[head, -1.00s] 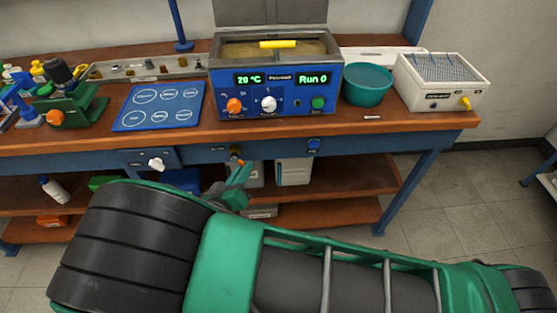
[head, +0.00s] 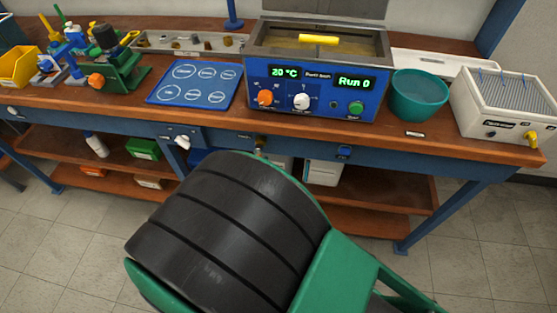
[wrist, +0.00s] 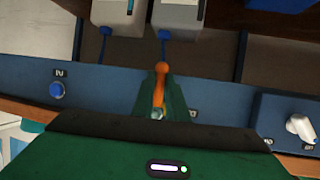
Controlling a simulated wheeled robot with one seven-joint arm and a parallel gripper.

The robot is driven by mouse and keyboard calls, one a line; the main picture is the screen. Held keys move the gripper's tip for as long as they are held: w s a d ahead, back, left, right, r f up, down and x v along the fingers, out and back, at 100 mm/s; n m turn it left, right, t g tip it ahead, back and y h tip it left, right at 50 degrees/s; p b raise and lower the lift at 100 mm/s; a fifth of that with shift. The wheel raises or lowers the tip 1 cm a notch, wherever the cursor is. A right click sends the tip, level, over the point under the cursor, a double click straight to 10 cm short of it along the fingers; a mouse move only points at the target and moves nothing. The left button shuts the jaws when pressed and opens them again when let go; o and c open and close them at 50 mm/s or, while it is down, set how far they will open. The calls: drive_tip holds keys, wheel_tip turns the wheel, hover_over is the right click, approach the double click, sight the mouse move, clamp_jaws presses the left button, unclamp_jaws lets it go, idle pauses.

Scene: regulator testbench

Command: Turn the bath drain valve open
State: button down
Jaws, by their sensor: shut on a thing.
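The bath drain valve shows in the wrist view as an orange lever (wrist: 160,82) on the blue bench apron. My gripper (wrist: 160,98) has its green fingers on either side of this lever and is shut on it. The lever's ball end sticks out beyond the fingertips. In the head view a small brass part of the valve (head: 260,143) shows on the apron below the bath, while my arm hides the lever and gripper. The blue bath (head: 318,78) stands on the bench, its displays reading 20 °C and Run 0.
A white tap-like knob (head: 182,142) and a blue button (head: 344,153) sit on the apron either side of the valve. A teal bowl (head: 419,97) and a white drying unit (head: 505,104) stand right of the bath.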

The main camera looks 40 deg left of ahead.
drive_tip(key=shift+w+r, duration=0.15)
drive_tip(key=shift+w, duration=0.25)
drive_tip(key=c, duration=1.7)
unclamp_jaws()
drive_tip(key=shift+c, duration=0.2)
drive_tip(key=shift+s, duration=0.2)
